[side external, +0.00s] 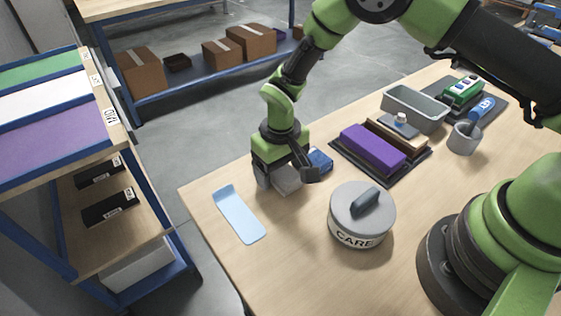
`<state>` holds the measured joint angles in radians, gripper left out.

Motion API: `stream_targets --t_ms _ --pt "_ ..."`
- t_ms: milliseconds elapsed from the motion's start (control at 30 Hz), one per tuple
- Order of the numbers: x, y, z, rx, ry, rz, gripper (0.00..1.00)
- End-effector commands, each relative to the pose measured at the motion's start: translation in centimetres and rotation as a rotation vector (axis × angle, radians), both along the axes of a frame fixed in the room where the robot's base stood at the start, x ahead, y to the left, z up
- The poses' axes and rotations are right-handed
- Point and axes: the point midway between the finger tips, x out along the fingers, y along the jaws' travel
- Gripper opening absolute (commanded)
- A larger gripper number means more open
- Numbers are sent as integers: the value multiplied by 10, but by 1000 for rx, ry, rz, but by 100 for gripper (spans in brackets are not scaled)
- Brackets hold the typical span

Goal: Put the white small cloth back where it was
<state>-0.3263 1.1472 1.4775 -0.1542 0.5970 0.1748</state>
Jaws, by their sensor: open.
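My gripper (286,180) points down, low over the far left part of the wooden table, with its fingers apart. A pale grey-white folded-looking piece (287,183) shows between and under the fingers. It may be the white small cloth, but the fingers partly hide it, and I cannot tell whether they touch it. A small blue item (320,160) lies just right of the gripper. A light blue flat strip (239,216) lies on the table to the lower left. At left, a rack top has green (38,70), white (44,98) and purple (58,139) bays with blue dividers.
A grey lidded pot marked CARE (361,216) stands in front of the gripper. A dark tray (417,158) holds a purple block (373,148). Behind are a grey bin (414,108) and a cup with a blue-handled tool (464,138). The table (285,260) is bare at front left.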

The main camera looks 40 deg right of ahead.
Motion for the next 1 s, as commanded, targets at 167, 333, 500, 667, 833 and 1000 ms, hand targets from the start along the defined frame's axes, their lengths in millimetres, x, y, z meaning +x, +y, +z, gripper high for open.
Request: stream_targets --t_ms 167,333,500,667,833,1000 --pt "1 0 18 1 -3 0 78" --pt "1 0 56 2 -6 1 78" --pt "1 0 92 1 -5 0 78" --pt "0 0 114 1 -3 1 78" --pt "0 0 123 0 0 0 78" --pt "-1 -2 128 4 -7 -5 78"
